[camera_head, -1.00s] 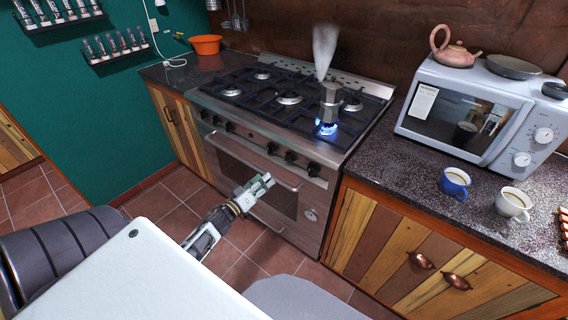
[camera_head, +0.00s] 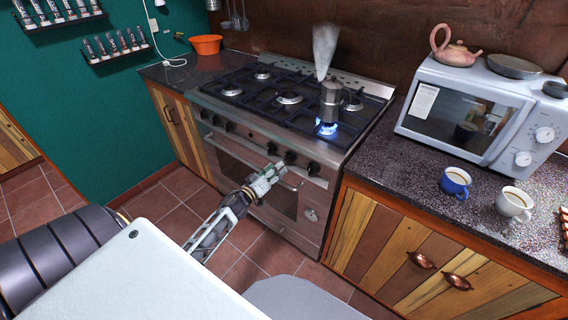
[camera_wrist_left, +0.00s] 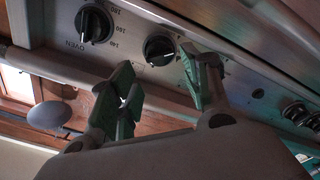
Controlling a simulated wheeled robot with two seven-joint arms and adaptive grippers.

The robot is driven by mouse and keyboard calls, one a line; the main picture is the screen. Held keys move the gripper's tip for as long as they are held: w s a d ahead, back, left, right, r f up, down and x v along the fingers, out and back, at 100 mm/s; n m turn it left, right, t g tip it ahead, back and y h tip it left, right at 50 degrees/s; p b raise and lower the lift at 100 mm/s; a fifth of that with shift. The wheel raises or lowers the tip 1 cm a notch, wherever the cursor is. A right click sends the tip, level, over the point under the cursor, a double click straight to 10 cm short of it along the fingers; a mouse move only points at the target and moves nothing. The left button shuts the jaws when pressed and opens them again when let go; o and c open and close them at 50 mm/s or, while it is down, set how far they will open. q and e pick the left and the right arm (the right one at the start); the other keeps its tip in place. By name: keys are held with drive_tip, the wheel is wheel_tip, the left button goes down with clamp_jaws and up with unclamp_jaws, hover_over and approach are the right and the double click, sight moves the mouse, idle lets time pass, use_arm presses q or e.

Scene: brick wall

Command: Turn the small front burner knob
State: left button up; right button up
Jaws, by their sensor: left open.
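The stove (camera_head: 262,165) has a row of black knobs along its steel front panel. My left gripper (camera_head: 272,174) is in front of this panel, near the middle knobs. In the left wrist view my left gripper (camera_wrist_left: 163,76) is open, its two green-grey fingers apart. A black knob (camera_wrist_left: 160,48) shows in the gap between the fingertips; I cannot tell whether they touch it. To its left is a knob marked OVEN (camera_wrist_left: 95,23). Labels for the small front burner are not readable. My right gripper is not in view.
A steaming moka pot (camera_head: 331,100) stands on a lit blue flame (camera_head: 326,127) at the stove's front right. The oven handle (camera_head: 240,160) runs below the knobs. A microwave (camera_head: 465,115) and two mugs, blue (camera_head: 455,182) and white (camera_head: 513,204), stand on the right counter.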

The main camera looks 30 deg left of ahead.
sight(286, 160)
use_arm(q)
drive_tip(key=shift+w+d, duration=0.2)
drive_tip(key=shift+w, duration=2.75)
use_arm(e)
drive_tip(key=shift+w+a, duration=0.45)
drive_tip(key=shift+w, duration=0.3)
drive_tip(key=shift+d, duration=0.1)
